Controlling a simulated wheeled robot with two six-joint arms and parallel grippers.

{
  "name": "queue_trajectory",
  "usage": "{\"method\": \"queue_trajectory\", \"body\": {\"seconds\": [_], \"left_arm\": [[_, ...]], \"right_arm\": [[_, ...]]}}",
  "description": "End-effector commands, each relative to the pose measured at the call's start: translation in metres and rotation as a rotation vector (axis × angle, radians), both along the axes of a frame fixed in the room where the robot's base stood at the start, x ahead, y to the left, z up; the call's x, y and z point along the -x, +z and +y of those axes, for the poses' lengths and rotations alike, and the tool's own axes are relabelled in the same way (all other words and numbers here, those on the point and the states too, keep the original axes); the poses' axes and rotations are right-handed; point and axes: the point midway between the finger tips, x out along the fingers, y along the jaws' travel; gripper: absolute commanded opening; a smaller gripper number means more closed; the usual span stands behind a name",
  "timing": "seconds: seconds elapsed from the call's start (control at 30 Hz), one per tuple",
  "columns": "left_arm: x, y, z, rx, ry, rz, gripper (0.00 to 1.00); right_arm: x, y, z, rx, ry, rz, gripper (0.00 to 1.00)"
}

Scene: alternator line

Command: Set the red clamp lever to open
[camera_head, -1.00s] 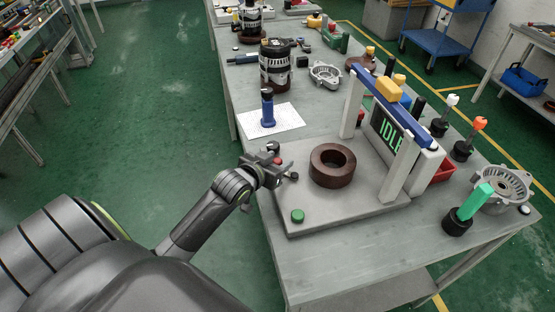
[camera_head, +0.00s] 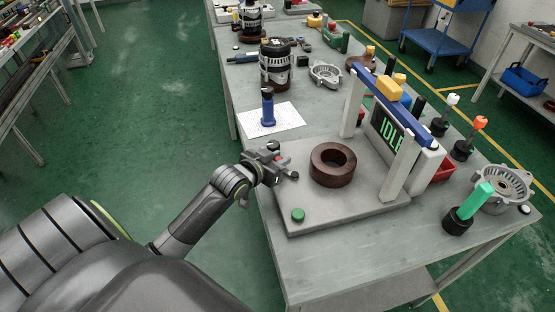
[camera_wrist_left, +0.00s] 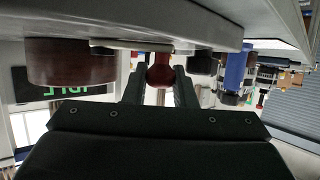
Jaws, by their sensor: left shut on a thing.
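The red clamp lever (camera_wrist_left: 160,72) shows its red knob between the two fingers of my left gripper (camera_wrist_left: 160,88) in the left wrist view, which looks upside down. The fingers are closed on the knob from both sides. In the head view, my left gripper (camera_head: 281,167) is at the left edge of the grey fixture plate (camera_head: 335,212), and it hides most of the lever. A brown ring (camera_head: 333,165) sits on the plate to the right of the gripper. My right gripper is not in view.
A white and blue frame (camera_head: 397,119) with an "IDLE" display (camera_head: 387,131) stands behind the ring. A green button (camera_head: 298,214) is at the plate's front left. A blue bottle-like tool (camera_head: 267,108) stands on a white sheet (camera_head: 287,122) beyond the plate.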

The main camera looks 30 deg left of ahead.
Motion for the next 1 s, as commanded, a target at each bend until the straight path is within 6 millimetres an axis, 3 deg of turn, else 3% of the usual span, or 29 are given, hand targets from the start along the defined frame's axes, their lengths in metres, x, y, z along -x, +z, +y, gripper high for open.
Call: {"method": "queue_trajectory", "body": {"seconds": [0.6,1.0], "left_arm": [[-0.016,-0.005,-0.002,-0.001,-0.288,0.000,0.01],[-0.017,0.000,-0.003,0.002,-0.323,0.000,0.01]], "right_arm": [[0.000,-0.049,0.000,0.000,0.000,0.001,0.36],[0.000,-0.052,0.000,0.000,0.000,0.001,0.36]]}}
